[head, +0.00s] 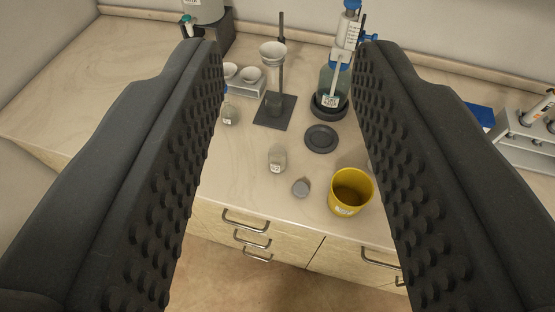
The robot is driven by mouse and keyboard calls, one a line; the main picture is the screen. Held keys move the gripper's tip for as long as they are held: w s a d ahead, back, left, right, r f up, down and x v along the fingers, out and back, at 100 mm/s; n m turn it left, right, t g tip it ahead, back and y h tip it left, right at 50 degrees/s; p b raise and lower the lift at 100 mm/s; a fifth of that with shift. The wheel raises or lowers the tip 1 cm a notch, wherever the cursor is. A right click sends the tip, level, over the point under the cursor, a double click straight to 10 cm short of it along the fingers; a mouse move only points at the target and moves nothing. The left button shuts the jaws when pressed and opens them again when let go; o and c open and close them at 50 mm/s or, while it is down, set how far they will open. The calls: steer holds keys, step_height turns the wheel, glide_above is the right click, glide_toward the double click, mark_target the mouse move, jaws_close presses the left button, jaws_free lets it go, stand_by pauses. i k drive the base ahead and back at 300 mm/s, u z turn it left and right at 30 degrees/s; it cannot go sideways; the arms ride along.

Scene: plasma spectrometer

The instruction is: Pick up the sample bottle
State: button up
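My gripper (290,48) is open and empty, its two dark studded fingers spread wide on either side of the view. Between them, lower and away on the counter, a small clear bottle (277,158) with a pale label stands upright near the front edge. A small grey disc, perhaps a cap (300,187), lies in front of it to the right. A second small labelled bottle (230,114) stands close to the left finger, partly hidden. I cannot tell for sure which is the sample bottle. The fingers touch neither.
A yellow cup (350,191) stands right of the clear bottle. Behind are a dark round plate (321,138), a stand with a funnel (274,112), and a large bottle with a blue-topped dispenser (334,82). A tube rack (528,140) is at right. Drawers (250,238) lie below the counter edge.

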mark_target(276, 154)
steer(key=u, duration=2.15)
steer(key=k, duration=1.3)
steer(key=z, duration=1.5)
steer(key=i, duration=1.05)
steer(key=u, duration=0.05)
